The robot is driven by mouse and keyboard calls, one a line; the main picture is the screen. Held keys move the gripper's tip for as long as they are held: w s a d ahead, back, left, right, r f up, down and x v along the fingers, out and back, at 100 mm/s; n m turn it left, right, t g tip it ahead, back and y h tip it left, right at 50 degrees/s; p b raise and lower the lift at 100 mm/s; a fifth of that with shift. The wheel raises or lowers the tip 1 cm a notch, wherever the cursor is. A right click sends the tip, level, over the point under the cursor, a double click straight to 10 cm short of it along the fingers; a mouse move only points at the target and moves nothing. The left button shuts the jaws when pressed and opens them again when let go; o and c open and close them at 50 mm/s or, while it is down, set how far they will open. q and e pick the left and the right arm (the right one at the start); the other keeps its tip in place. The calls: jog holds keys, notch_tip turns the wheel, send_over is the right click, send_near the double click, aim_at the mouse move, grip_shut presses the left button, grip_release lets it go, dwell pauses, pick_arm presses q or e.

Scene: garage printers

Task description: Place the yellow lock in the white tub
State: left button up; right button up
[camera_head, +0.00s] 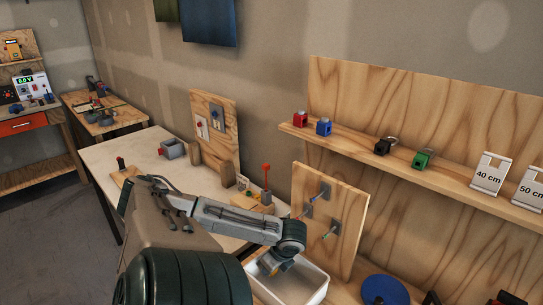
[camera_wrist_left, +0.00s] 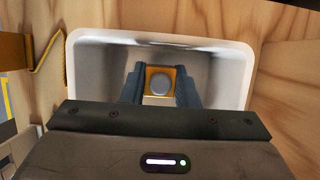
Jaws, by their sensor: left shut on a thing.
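The white tub (camera_head: 311,293) stands on the wooden bench at the bottom of the head view, partly covered by my left arm. In the left wrist view the tub (camera_wrist_left: 240,68) lies straight below my left gripper. My left gripper (camera_head: 273,264) points down over the tub's opening. Its blue-grey fingers (camera_wrist_left: 160,90) are shut on the yellow lock (camera_wrist_left: 150,73), which shows a round grey part in its middle. The lock appears within the tub's outline. I cannot tell how far it is above the tub floor. My right gripper is not in view.
A wooden shelf (camera_head: 456,182) above holds red, blue, black and green locks and number cards. An upright wood panel (camera_head: 348,205) with keys stands just behind the tub. A blue disc (camera_head: 385,290) lies to its right.

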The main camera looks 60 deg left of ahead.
pick_arm(q)
jog(key=shift+f, duration=1.5)
jog(key=shift+f+b, duration=0.15)
jog(key=shift+b, duration=0.2)
jog(key=o, duration=1)
jog(key=shift+c, duration=0.2)
jog(key=shift+r, duration=0.25)
jog(key=p+v, duration=0.1)
jog(key=v, duration=1.1)
jog(key=shift+f, duration=0.1)
